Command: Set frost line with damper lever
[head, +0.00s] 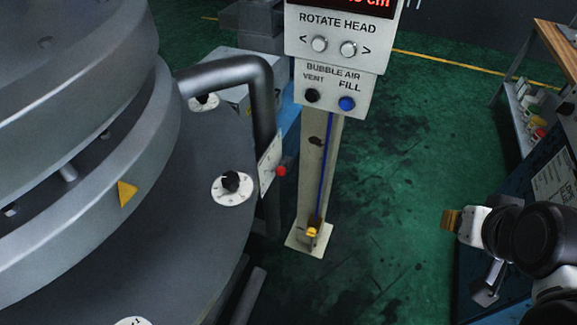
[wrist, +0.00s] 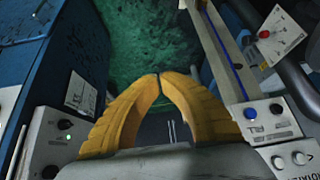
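The damper lever appears to be the red-knobbed lever (head: 281,170) at a pale plate (head: 267,165), below the bent grey pipe and left of the post. Its red knob also shows in the wrist view (wrist: 264,33), at the upper right beside its marked plate (wrist: 282,38). A display (head: 367,4) with red digits ending in "cm" is cut off by the top edge in the head view. My gripper (head: 452,220) is at the right, well apart from the lever. In the wrist view its yellow fingers (wrist: 159,76) meet at the tips with nothing between them.
A control post (head: 312,190) carries head-rotation buttons (head: 334,48) and vent and fill buttons (head: 329,102). The large round grey machine (head: 120,225) with dials fills the left. A blue cabinet (head: 540,150) and bench stand right. Green floor lies between post and cabinet.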

